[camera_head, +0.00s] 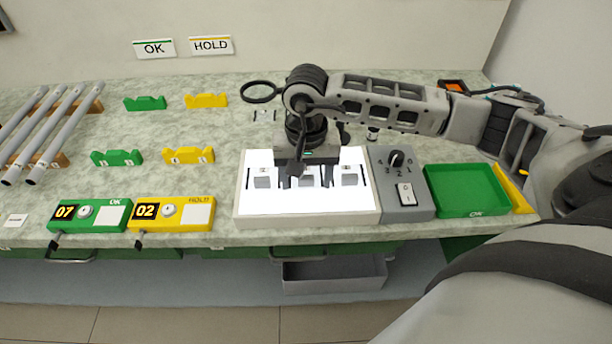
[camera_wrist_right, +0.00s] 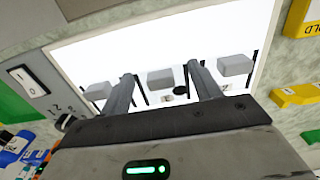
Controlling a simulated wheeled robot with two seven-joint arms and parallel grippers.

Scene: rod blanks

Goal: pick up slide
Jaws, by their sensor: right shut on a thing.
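My right gripper (camera_head: 302,170) points down over the middle of the white lit panel (camera_head: 258,205). In the right wrist view its two fingers (camera_wrist_right: 160,74) stand apart, one on each side of the middle grey block (camera_wrist_right: 160,79). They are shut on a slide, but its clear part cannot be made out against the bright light. A grey block (camera_head: 262,182) is at the left of the panel and another (camera_head: 349,179) at the right, each beside thin dark bars. My gripper partly hides the middle place in the head view. My left gripper is not in view.
A grey switch box (camera_head: 409,211) adjoins the panel's right side, and a green OK tray (camera_head: 466,190) lies beyond it. Green (camera_head: 90,216) and yellow (camera_head: 172,214) counter boxes stand left. Grey rods (camera_head: 58,125) lie on a rack at far left. The bench between has free room.

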